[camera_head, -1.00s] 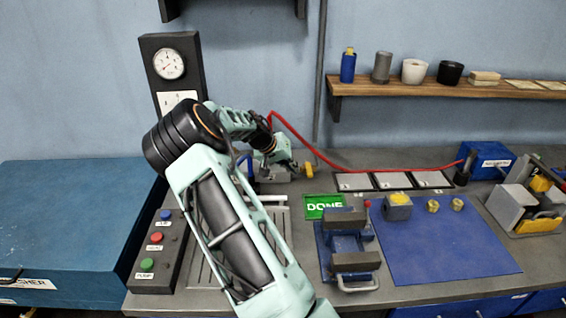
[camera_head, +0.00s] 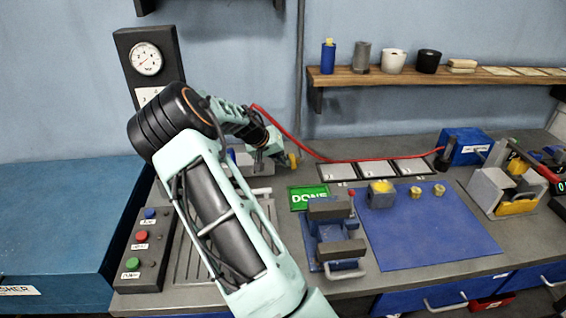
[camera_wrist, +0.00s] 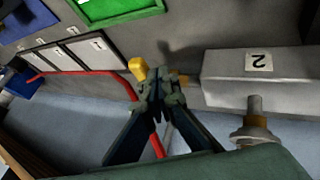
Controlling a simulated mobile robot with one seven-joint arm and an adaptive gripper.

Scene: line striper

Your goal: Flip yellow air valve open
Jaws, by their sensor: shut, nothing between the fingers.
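The yellow air valve (camera_head: 292,160) is a small yellow handle at the back of the bench, just right of my gripper (camera_head: 272,155) in the head view. In the wrist view the valve's yellow knob (camera_wrist: 138,68) shows just beyond my fingertips, with a small orange-yellow part at right by the grey block (camera_wrist: 235,78) labelled 2. My gripper (camera_wrist: 156,92) is shut and empty, its fingertips close to the valve. The fingers hide part of the valve; I cannot tell whether they touch it.
A red hose (camera_head: 365,160) runs along the back to a blue box (camera_head: 465,147). A blue vise (camera_head: 335,240), a green DONE sign (camera_head: 309,197) and a blue mat (camera_head: 430,235) lie in front. A button box (camera_head: 146,245) stands at left, under a gauge panel (camera_head: 147,60).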

